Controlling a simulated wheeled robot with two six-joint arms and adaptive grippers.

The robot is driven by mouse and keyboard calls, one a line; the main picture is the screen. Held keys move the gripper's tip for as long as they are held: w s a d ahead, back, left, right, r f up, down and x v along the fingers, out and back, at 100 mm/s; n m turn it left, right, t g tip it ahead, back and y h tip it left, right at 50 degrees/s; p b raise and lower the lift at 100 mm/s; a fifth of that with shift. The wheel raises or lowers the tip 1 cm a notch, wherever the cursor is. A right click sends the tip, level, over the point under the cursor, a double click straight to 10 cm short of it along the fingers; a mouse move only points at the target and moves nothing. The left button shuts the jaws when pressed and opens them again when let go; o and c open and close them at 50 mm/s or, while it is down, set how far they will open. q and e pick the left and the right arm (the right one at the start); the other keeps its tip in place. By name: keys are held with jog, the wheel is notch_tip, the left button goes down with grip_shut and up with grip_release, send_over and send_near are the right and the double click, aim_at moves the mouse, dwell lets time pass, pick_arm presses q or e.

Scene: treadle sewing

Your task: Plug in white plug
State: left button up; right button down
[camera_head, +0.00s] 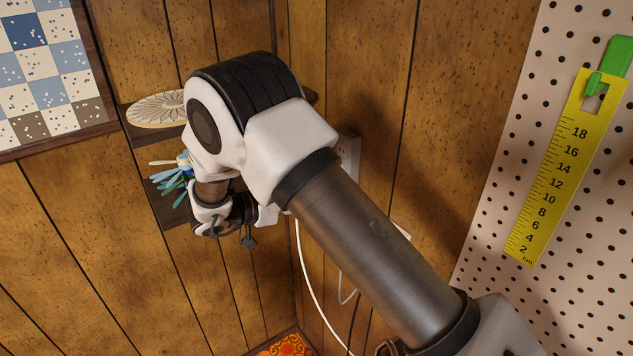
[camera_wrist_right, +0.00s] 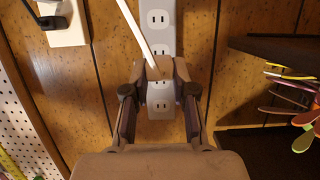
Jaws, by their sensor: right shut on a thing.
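In the right wrist view, my right gripper (camera_wrist_right: 158,72) has its two fingertips closed in on a small shaded block where a white cord ends. This block appears to be the white plug (camera_wrist_right: 158,68). The white cord (camera_wrist_right: 133,25) runs up from it to the top edge. The plug is in front of a white outlet strip (camera_wrist_right: 159,20), with sockets showing above and below it. I cannot tell whether its prongs are in a socket. In the head view my right gripper (camera_head: 248,240) is small and partly hidden by my own wrist. My left gripper is not in view.
A white outlet box with a plug (camera_wrist_right: 68,28) is at the wrist view's upper left. Dark shelves (camera_head: 172,207) hold colourful utensils and a round patterned trivet (camera_head: 157,109). A pegboard (camera_head: 540,120) with a yellow ruler (camera_head: 553,170) stands right. White cords (camera_head: 303,260) hang below my arm.

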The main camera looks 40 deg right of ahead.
pick_arm(q)
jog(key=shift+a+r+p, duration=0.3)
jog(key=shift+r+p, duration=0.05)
jog(key=shift+p, duration=0.05)
pick_arm(e)
jog(key=d, duration=0.4)
jog(key=shift+s+d, duration=0.3)
jog(key=shift+s, duration=0.05)
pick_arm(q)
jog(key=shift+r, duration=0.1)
pick_arm(e)
jog(key=shift+r, duration=0.1)
dwell(0.3)
pick_arm(q)
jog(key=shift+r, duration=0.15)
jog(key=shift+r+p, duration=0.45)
jog(key=shift+p, duration=0.3)
dwell(0.5)
